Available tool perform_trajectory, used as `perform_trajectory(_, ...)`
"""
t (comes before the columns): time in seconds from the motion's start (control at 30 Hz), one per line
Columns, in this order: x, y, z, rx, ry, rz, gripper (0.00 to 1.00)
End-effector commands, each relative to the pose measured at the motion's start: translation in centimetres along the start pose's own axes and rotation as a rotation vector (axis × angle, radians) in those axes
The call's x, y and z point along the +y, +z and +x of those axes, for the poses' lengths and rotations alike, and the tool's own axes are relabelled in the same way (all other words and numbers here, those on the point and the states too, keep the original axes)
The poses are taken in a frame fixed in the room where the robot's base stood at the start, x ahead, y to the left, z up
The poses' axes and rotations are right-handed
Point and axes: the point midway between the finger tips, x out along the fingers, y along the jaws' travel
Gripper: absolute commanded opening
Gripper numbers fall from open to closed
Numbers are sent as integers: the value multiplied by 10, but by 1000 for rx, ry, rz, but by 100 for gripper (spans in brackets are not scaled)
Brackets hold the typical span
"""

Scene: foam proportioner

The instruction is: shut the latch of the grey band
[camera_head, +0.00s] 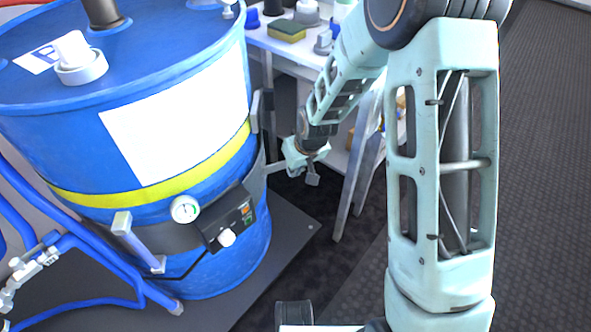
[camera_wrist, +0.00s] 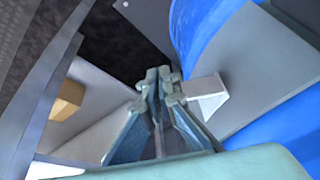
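The grey band (camera_head: 168,238) wraps around the lower part of a blue drum (camera_head: 225,262). A pale grey latch piece (camera_head: 277,167) stands out from the band at the drum's right side. In the wrist view the same latch piece (camera_wrist: 208,94) juts out from the grey band (camera_wrist: 268,68), just right of my fingertips. My gripper (camera_head: 303,166) is beside the drum, to the right of the latch. In the wrist view its fingertips (camera_wrist: 158,76) are together with nothing seen between them. I cannot tell whether they touch the latch.
A black control box (camera_head: 228,218) and a round gauge (camera_head: 185,209) sit on the drum's front. Blue pipes (camera_head: 95,272) run at lower left. A white table (camera_head: 285,48) with several items stands behind my gripper. The dark floor on the right is clear.

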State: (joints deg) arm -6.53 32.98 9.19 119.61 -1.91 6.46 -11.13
Motion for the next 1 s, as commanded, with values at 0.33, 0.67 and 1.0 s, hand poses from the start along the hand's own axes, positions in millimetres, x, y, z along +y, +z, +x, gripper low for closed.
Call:
perform_trajectory(0.33,10,-14,3,2,-64,-150,0)
perform_trajectory(0.67,19,-39,12,2,-173,-420,0)
perform_trajectory(1.0,19,-60,22,1,-270,-674,0)
